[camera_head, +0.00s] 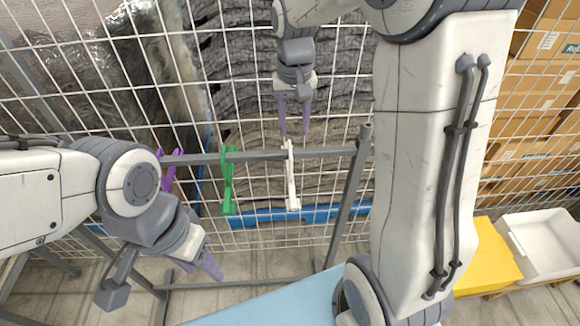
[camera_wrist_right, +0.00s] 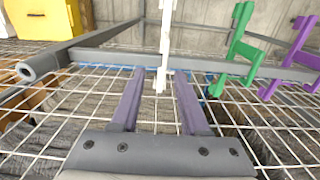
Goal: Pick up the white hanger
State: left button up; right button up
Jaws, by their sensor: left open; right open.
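The white hanger (camera_head: 291,178) hangs on the grey rail (camera_head: 253,156), right of the green hanger (camera_head: 228,181) and the purple hanger (camera_head: 169,168). My right gripper (camera_head: 293,119) is open just above and behind the rail, near the top of the white hanger. In the right wrist view, the white hanger (camera_wrist_right: 165,45) shows between and beyond the tips of the purple fingers (camera_wrist_right: 157,95); I cannot tell if they touch it. My left gripper (camera_head: 212,266) is open and empty, low at the left, apart from the hangers.
A wire mesh fence (camera_head: 235,75) stands close behind the rail. A grey post (camera_head: 351,195) carries the rail's right end. A yellow bin (camera_head: 484,255) and a white bin (camera_head: 540,243) stand at the right. A light blue surface (camera_head: 275,308) lies in front.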

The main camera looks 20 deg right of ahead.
aim_at(290, 149)
jog(key=shift+a+f, duration=0.1)
jog(key=shift+f, duration=0.2)
jog(key=f, duration=0.1)
jog(key=f+p, duration=0.2)
jog(key=shift+w+a+f, duration=0.15)
jog(key=shift+a+f, duration=0.15)
jog(key=shift+f, duration=0.5)
grip_shut()
dwell(0.5)
